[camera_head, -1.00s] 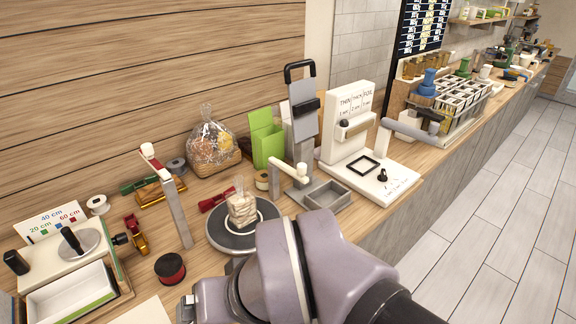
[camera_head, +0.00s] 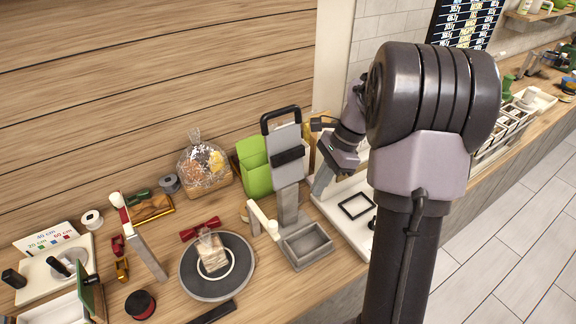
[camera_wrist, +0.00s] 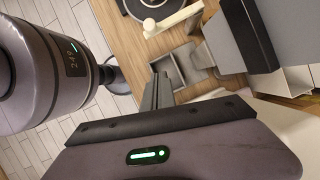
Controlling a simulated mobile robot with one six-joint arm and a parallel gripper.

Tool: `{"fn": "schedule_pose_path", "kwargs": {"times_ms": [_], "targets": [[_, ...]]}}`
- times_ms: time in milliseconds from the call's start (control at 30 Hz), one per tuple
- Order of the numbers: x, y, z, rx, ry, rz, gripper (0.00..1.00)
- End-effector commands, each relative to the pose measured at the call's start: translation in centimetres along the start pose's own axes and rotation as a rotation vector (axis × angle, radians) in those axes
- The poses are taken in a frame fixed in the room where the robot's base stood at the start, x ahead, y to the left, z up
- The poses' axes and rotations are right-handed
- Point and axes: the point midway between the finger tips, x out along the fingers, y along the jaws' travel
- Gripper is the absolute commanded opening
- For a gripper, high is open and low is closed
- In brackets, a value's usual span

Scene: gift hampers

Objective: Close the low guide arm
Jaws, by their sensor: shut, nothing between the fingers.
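A short cream guide bar (camera_head: 262,218) with a pale knob sits low beside the grey turntable (camera_head: 190,284), near the foot of a grey stand (camera_head: 287,200); I take it as the low guide arm. It angles out on the turntable side of the stand. In the wrist view the cream bar (camera_wrist: 172,20) shows at the top, beyond my fingers and apart from them. My gripper (camera_head: 320,182) is shut and empty, to the right of the stand, above the white device. In the wrist view its grey fingers (camera_wrist: 156,92) point up the picture.
A small bagged item (camera_head: 212,252) stands on the turntable. A grey tray (camera_head: 306,245) lies at the stand's foot. A white device base (camera_head: 346,190) is to the right, under my arm. A grey post (camera_head: 146,252) with a red-and-white top stands left.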

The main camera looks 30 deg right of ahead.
Motion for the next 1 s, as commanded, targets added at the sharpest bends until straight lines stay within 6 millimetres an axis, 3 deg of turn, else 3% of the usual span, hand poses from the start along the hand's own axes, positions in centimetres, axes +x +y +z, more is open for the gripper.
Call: {"fn": "schedule_pose_path", "kwargs": {"times_ms": [467, 700, 1000], "targets": [[10.1, 0.1, 0.0, -0.006, 0.000, 0.004, 0.00], [11.2, 0.1, 3.1, -0.009, 0.002, 0.001, 0.00], [11.4, 0.1, 3.8, -0.007, 0.002, 0.001, 0.00]]}}
